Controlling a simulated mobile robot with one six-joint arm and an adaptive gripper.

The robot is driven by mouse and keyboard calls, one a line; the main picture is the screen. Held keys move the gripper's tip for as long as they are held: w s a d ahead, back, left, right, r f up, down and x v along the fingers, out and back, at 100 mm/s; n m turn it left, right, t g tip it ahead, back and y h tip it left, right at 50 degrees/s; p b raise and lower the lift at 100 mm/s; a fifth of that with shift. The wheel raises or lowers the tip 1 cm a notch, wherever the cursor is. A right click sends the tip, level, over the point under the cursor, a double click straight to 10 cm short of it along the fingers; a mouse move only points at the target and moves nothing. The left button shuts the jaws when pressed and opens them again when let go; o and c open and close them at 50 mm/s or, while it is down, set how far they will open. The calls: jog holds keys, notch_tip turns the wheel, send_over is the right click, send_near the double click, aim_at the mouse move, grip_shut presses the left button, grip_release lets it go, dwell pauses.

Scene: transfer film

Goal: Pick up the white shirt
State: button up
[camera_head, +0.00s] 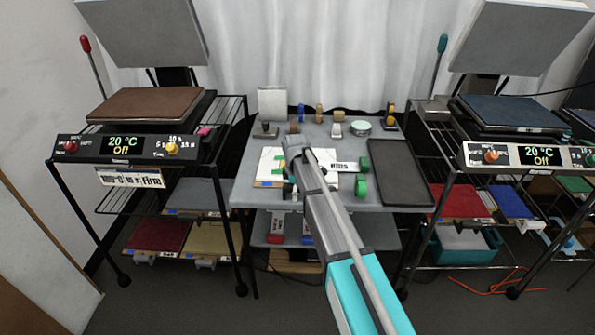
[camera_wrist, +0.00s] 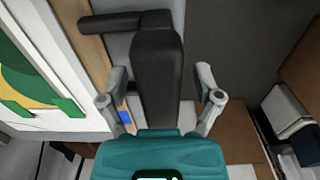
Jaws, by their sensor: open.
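I cannot single out a white shirt with certainty in either view. A pale folded thing (camera_head: 463,240) lies in a teal bin on the lower right rack; I cannot tell if it is cloth. My arm reaches over the middle table and hides most of my gripper in the head view. In the wrist view my gripper (camera_wrist: 162,70) has its two grey fingers spread apart. A black bar-like part shows between the fingers; I cannot tell whether they touch it. A white sheet with a yellow and green print (camera_wrist: 30,70) lies to the left of the fingers.
The middle table (camera_head: 390,227) holds a black tray (camera_head: 398,170), a green roll (camera_head: 360,187) and small bottles. Heat presses stand on racks left (camera_head: 140,105) and right (camera_head: 515,112). Red (camera_head: 160,235) and yellow (camera_head: 212,240) pieces lie on the left lower shelf.

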grip_shut()
dwell(0.3)
jog(key=shift+r, duration=0.15)
jog(key=shift+r+p, duration=0.95)
jog(key=shift+p, duration=0.1)
jog(key=s+d+r+p, duration=0.3)
jog(key=s+r+p, duration=0.8)
jog(key=s, duration=0.2)
jog(key=shift+s+d, duration=0.25)
jog(key=shift+d, duration=0.05)
